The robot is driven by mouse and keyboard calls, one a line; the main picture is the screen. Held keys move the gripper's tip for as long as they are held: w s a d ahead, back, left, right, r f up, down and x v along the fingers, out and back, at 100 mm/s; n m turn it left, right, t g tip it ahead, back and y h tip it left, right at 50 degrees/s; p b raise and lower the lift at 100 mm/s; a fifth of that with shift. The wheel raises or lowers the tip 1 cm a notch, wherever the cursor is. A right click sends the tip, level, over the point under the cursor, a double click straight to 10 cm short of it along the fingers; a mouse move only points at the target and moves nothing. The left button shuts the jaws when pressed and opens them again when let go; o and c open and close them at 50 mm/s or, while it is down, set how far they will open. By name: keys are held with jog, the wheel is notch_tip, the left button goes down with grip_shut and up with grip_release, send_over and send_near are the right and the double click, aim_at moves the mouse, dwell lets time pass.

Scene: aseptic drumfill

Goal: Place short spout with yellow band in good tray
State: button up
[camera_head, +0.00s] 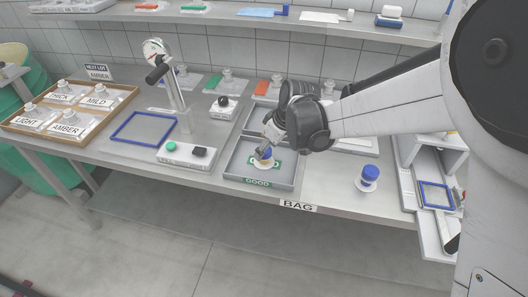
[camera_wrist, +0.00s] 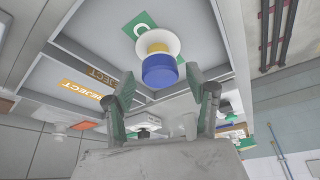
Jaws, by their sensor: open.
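The short spout with a yellow band (camera_wrist: 157,47) has a blue cap and a white flange. In the head view this blue-capped spout (camera_head: 265,154) appears inside the grey good tray (camera_head: 232,172), over its green label, partly hidden by my gripper. My gripper (camera_head: 268,141) is just above it. In the wrist view my gripper (camera_wrist: 163,102) has its two fingers spread wide, with nothing between the tips. The blue cap lies just beyond the fingertips, apart from them. I cannot tell if the flange is flat on the tray floor.
Another blue-capped spout (camera_head: 369,174) stands on the table right of the tray, near the BAG label (camera_head: 298,206). The reject tray (camera_wrist: 70,72) adjoins the good tray. A button box (camera_head: 187,155) and a blue frame (camera_head: 144,128) are to the left. A gauge post (camera_head: 172,85) stands behind.

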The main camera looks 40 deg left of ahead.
jog(key=v, duration=0.8)
jog(key=shift+r, duration=0.25)
jog(key=d+r+m+t+h, duration=0.15)
jog(key=d+r+m, duration=0.3)
jog(key=d, duration=0.95)
jog(key=d+r+m+t, duration=0.25)
jog(key=d+r, duration=0.35)
jog(key=d, duration=0.8)
jog(key=s+d+f+m+t+h, duration=0.1)
jog(key=s+d+m, duration=0.4)
jog(key=d, duration=0.6)
jog(key=s+d+f+m+t+h, duration=0.1)
jog(key=s+d+m, duration=0.4)
jog(key=d, duration=0.7)
jog(key=shift+s+t+h, duration=0.3)
jog(key=shift+s+h, duration=0.25)
jog(key=shift+s, duration=0.45)
jog(key=shift+d, duration=0.1)
